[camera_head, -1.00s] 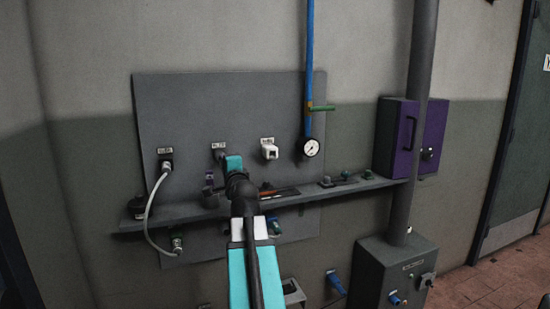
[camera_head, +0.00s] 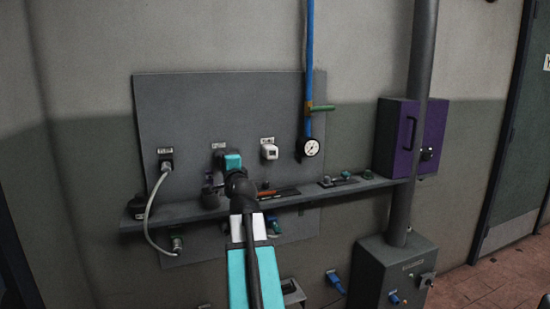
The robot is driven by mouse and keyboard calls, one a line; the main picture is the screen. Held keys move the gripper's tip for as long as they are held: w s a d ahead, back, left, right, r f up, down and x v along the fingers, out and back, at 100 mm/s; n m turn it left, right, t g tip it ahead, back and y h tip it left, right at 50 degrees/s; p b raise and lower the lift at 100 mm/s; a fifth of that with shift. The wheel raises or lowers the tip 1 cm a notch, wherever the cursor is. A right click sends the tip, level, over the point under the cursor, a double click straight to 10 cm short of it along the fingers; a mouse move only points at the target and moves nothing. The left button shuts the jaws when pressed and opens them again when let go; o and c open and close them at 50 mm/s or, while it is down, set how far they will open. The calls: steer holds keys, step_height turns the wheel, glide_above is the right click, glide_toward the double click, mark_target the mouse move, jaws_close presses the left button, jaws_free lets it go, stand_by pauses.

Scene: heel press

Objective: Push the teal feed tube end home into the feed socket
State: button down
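My teal and black arm reaches up from the bottom middle to the grey wall panel. The teal wrist section (camera_head: 232,161) at its end is in front of a labelled dark socket (camera_head: 217,154) in the middle of the panel and partly covers it. My gripper's fingers are hidden or too small to make out there. I cannot tell the teal feed tube end apart from my own teal wrist, nor whether any tube end is seated in the socket.
A white socket (camera_head: 269,151) is right of my wrist. A grey hose (camera_head: 151,204) loops from a port at the left. A shelf (camera_head: 355,187) with small parts crosses the panel below. A gauge (camera_head: 311,147) on a blue pipe and a purple box (camera_head: 425,135) stand right.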

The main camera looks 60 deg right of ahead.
steer(key=shift+w+d, duration=0.25)
steer(key=shift+w, duration=0.05)
steer(key=c, duration=1.4)
jaws_free()
steer(key=shift+c, duration=0.2)
steer(key=b+v, duration=1.1)
steer(key=v, duration=0.2)
steer(key=shift+s+a, duration=0.2)
steer(key=shift+s, duration=0.15)
